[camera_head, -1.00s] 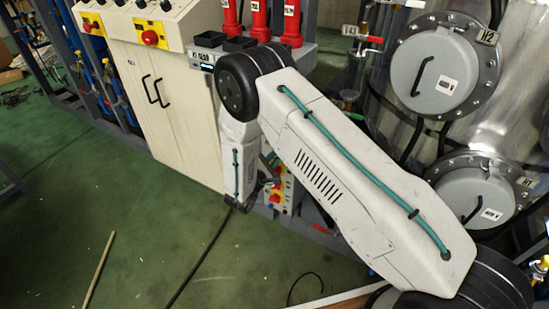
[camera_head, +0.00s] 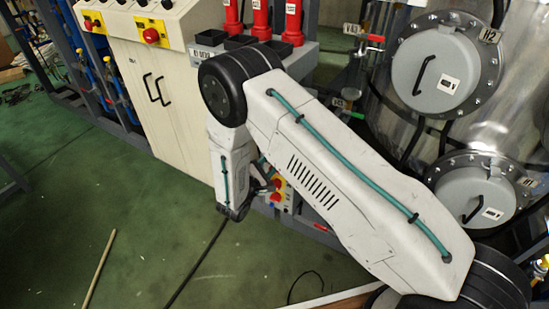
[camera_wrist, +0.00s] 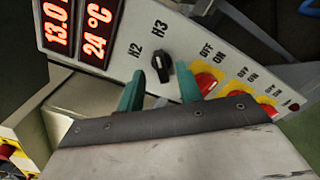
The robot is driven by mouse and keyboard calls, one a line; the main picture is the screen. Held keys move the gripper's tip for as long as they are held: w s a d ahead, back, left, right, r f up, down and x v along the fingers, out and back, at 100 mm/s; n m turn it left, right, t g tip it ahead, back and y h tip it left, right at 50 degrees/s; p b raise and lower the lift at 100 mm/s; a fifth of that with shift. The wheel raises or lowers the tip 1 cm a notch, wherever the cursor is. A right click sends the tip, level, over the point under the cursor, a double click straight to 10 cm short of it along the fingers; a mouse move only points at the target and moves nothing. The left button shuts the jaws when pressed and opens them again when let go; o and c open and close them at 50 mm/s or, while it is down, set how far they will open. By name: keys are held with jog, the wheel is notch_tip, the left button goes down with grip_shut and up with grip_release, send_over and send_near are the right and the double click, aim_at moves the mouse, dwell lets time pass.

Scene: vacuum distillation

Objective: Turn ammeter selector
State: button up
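The selector is a small black knob (camera_wrist: 161,66) on a light grey panel (camera_wrist: 212,62) in the wrist view, between the labels H2 and H3. My gripper (camera_wrist: 159,76) has two teal fingers set apart, one on each side of the knob in the picture. Nothing shows held between them. I cannot tell whether the fingertips reach around the knob or stop short of it. In the head view, the knob is not visible and my arm hides much of the panel area; a panel part with red and yellow buttons (camera_head: 279,190) shows beside my wrist.
Red displays (camera_wrist: 94,45) read 24 °C and about 13.0. Red switches on yellow plates (camera_wrist: 206,82) lie right of the knob. In the head view, a cream cabinet (camera_head: 145,75) stands left and a steel vessel with round hatches (camera_head: 435,72) right. Green floor (camera_head: 150,240) is mostly open.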

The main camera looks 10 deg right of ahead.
jog(key=shift+v, duration=1.85)
jog(key=s+d+r+m+g, duration=0.8)
jog(key=s+d+r+g, duration=0.4)
jog(key=s+r+g, duration=0.4)
jog(key=s+d+r+m+t+y, duration=0.1)
jog(key=s+r+m+y, duration=0.3)
jog(key=s+r, duration=0.5)
jog(key=s+d+r+m+t+y, duration=0.2)
jog(key=s+r+m+y, duration=0.3)
jog(key=s+r+y, duration=0.3)
jog(key=shift+s+r+t, duration=0.6)
jog(key=shift+s+r, duration=0.5)
jog(key=shift+s, duration=0.7)
